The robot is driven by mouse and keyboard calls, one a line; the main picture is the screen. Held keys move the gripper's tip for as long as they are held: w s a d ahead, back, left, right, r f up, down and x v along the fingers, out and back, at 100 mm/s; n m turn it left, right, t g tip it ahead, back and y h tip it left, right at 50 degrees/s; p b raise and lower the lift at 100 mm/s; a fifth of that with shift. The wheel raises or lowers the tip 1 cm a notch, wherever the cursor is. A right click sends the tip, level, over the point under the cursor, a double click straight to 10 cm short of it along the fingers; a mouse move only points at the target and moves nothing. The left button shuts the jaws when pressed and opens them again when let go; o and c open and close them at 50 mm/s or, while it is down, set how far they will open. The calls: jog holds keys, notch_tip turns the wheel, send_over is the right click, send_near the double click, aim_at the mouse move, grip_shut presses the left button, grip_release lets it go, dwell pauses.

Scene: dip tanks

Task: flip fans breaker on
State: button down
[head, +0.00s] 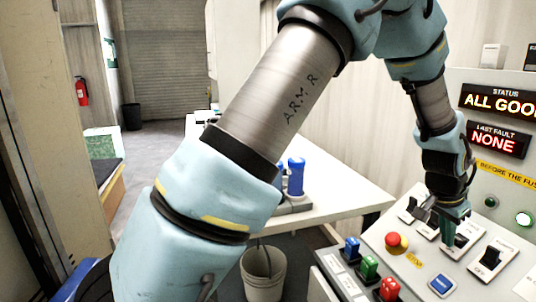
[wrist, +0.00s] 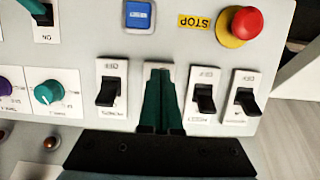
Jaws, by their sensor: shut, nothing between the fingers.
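My gripper (wrist: 162,98) is shut and empty, its green fingers together over a white switch plate in the wrist view. It also shows over the sloped control panel in the head view (head: 455,222). The fingers hide that plate's lever, and I cannot tell whether they touch it. Black-levered breaker switches stand on either side: one to the left (wrist: 108,92) and two to the right (wrist: 203,98) (wrist: 246,101). Their labels are upside down in the wrist view and too small to read surely, so I cannot tell which is the fans breaker.
A red stop button (wrist: 246,23), a blue button (wrist: 138,14) and a teal knob (wrist: 48,92) sit near the switches. Displays read ALL GOOD (head: 499,102) and NONE (head: 497,140). A white table (head: 335,190) and a bucket (head: 263,278) stand left of the panel.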

jog(key=shift+w+d+r, duration=0.15)
jog(key=shift+d+r, duration=0.05)
jog(key=shift+d, duration=0.3)
jog(key=shift+d+p, duration=0.25)
jog(key=shift+p, duration=0.05)
jog(key=shift+r, duration=0.1)
jog(key=shift+s+a+r, duration=0.15)
jog(key=shift+a+r, duration=0.15)
jog(key=shift+a, duration=0.35)
jog(key=shift+s+a+r, duration=0.15)
jog(key=shift+a+r, duration=0.2)
jog(key=shift+a, duration=0.3)
jog(key=shift+s+a+r, duration=0.15)
jog(key=shift+a+r, duration=0.15)
jog(key=shift+a, duration=0.35)
jog(key=shift+p, duration=0.3)
jog(key=p+v, duration=0.4)
jog(key=v, duration=0.3)
jog(key=shift+d+r, duration=0.25)
jog(key=shift+d, duration=0.1)
jog(key=shift+w, duration=0.1)
